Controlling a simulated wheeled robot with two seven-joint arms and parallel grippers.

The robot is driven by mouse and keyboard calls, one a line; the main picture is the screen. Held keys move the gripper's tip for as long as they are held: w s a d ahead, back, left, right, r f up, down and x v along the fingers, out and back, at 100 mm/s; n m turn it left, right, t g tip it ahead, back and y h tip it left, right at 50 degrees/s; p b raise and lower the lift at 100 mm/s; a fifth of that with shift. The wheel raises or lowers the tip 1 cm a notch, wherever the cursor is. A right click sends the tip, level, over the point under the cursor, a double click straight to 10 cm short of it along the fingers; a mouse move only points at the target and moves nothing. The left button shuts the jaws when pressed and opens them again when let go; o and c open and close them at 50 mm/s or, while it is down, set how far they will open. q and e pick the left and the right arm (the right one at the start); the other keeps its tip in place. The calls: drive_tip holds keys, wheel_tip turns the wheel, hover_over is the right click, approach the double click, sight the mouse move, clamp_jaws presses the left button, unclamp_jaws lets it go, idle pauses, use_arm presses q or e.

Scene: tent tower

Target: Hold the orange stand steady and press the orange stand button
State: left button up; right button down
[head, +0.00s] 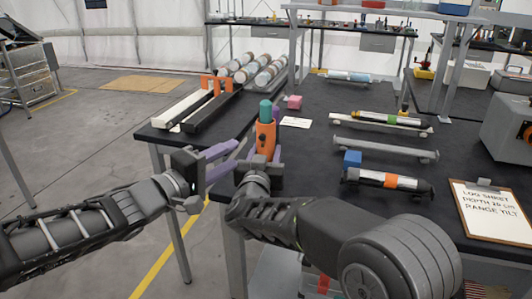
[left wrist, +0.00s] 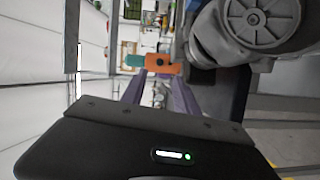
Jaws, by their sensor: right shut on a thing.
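The orange stand (head: 266,137) stands upright near the left edge of the dark table, with a teal piece (head: 265,110) rising from its top. In the left wrist view the stand (left wrist: 163,67) appears sideways beyond the fingers, with the teal piece (left wrist: 134,61) at its left. My right gripper (head: 265,154) is shut on the lower part of the stand, its purple fingers on either side. My left gripper (head: 234,157) is left of the stand, its purple fingers apart and empty, pointing toward the stand without visible contact. I cannot clearly make out the button.
An orange rack (head: 216,82) with long cylinders is at back left.

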use_arm(q)
clamp_jaws()
idle(1.6)
